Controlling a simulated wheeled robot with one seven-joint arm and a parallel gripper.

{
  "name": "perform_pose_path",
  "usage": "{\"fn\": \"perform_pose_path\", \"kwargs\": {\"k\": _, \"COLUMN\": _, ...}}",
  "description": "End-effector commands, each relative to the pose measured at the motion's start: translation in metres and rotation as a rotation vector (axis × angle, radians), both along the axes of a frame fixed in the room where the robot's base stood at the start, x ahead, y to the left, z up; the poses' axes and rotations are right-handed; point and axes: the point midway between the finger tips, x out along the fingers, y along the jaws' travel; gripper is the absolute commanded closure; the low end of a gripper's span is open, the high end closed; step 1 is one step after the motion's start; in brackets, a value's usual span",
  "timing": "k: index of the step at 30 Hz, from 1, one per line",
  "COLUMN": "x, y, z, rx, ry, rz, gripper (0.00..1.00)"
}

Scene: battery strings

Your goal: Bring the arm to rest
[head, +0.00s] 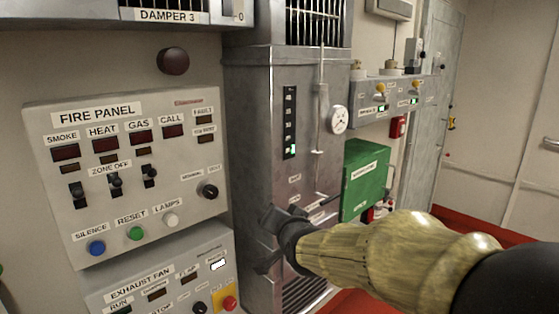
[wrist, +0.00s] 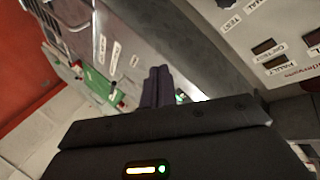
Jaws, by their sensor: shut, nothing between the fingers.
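My arm (head: 400,255) reaches in from the lower right of the head view, its tan forearm sleeve ending in the dark gripper (head: 272,238). The gripper is in front of the grey metal cabinet (head: 262,130), to the right of the exhaust fan panel. In the wrist view the two dark fingers (wrist: 158,76) stand together, shut and empty. I cannot tell how far the fingertips are from the cabinet.
The fire panel (head: 130,190) with switches and buttons is on the left, above the exhaust fan panel (head: 165,265). A green box (head: 365,178) is behind my arm. A red fire call box (head: 398,127) and a grey door (head: 432,120) are farther back.

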Motion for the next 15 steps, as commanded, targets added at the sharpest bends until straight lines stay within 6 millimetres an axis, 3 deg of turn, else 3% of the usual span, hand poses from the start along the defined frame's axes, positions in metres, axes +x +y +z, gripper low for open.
{"fn": "perform_pose_path", "kwargs": {"k": 1, "x": -0.009, "y": -0.019, "z": -0.021, "rx": -0.073, "ry": 0.078, "rz": -0.003, "gripper": 1.0}}
{"fn": "perform_pose_path", "kwargs": {"k": 5, "x": -0.043, "y": -0.06, "z": -0.08, "rx": -0.258, "ry": 0.29, "rz": 0.028, "gripper": 1.0}}
{"fn": "perform_pose_path", "kwargs": {"k": 9, "x": -0.097, "y": -0.101, "z": -0.134, "rx": -0.42, "ry": 0.528, "rz": 0.091, "gripper": 1.0}}
{"fn": "perform_pose_path", "kwargs": {"k": 15, "x": -0.182, "y": -0.145, "z": -0.183, "rx": -0.564, "ry": 0.831, "rz": 0.218, "gripper": 1.0}}
